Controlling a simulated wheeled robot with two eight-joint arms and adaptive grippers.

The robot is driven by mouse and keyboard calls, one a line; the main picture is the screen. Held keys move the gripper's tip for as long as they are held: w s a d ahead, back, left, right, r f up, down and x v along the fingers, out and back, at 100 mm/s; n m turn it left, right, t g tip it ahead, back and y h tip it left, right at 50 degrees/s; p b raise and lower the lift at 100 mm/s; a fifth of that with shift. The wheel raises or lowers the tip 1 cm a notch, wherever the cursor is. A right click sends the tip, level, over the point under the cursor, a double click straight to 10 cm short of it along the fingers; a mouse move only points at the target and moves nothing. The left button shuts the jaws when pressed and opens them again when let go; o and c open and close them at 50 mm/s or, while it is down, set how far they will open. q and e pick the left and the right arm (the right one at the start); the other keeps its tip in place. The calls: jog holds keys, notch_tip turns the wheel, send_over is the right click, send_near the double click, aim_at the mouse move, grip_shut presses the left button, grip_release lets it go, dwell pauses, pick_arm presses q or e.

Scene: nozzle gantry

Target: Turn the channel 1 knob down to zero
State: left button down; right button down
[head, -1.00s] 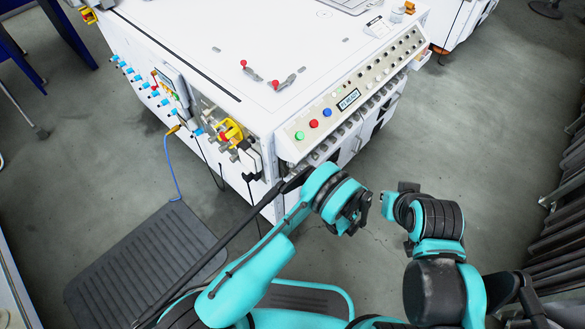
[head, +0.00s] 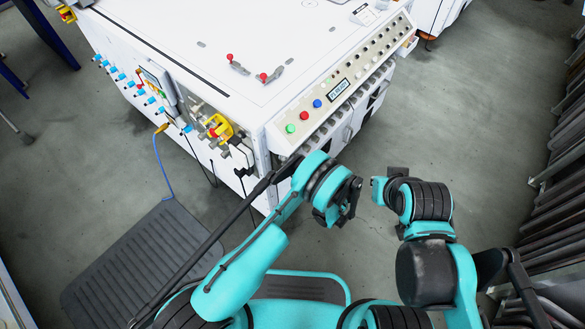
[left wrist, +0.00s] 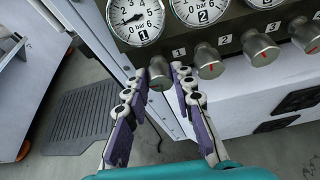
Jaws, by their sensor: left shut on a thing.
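In the left wrist view, the channel 1 knob (left wrist: 160,75) is a round metal knob under the gauge marked 1 (left wrist: 135,18). The gauge's needle points to the left, near the low end. My left gripper (left wrist: 164,74) has its two fingers on either side of this knob and is shut on it. The fingers cover part of the knob, and its pointer mark cannot be made out. In the head view my left arm reaches to the machine's front; its fingers and the knob are hidden there. My right arm is bent at the right, its gripper fingers not visible.
The neighbouring knob (left wrist: 208,62), with a red mark, sits close to the right finger, with more knobs beyond. Gauge 2 (left wrist: 198,8) is above. The white machine (head: 220,80) carries a sloped button console (head: 340,88). A grey mat (head: 145,262) lies on the floor at left.

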pick_arm(q)
jog(key=c, duration=1.5)
grip_release()
jog(key=shift+a, duration=0.1)
jog(key=shift+c, duration=0.2)
jog(key=v, duration=0.7)
jog(key=shift+d, duration=0.2)
